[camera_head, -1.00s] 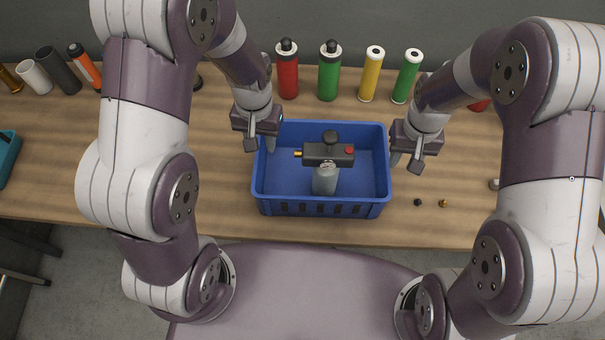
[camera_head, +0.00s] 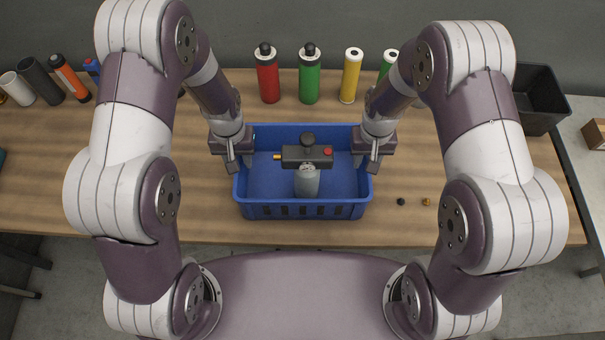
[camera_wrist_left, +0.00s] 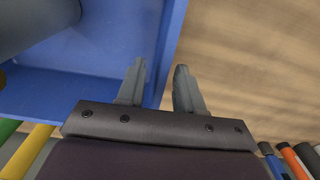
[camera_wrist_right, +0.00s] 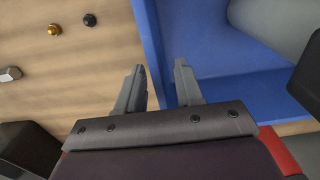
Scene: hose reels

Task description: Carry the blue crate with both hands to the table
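The blue crate (camera_head: 275,211) stands upright on the wooden bench (camera_head: 150,190). A grey canister (camera_head: 306,183) with a dark head (camera_head: 295,154), black knob and red button stands inside it. My left gripper (camera_head: 239,163) is at the crate's left wall; in the left wrist view its open fingers (camera_wrist_left: 160,88) lie on either side of the wall (camera_wrist_left: 170,45). My right gripper (camera_head: 366,162) is at the right wall; in the right wrist view its open fingers (camera_wrist_right: 157,88) lie on either side of that wall (camera_wrist_right: 150,35). Whether the fingers touch the walls cannot be told.
Red (camera_head: 268,78), green (camera_head: 309,78) and yellow (camera_head: 350,78) cylinders stand behind the crate. A black bin (camera_head: 530,95) is at the back right. Small black (camera_head: 401,202) and brass (camera_head: 426,202) pieces lie right of the crate. The bench left of the crate is mostly clear.

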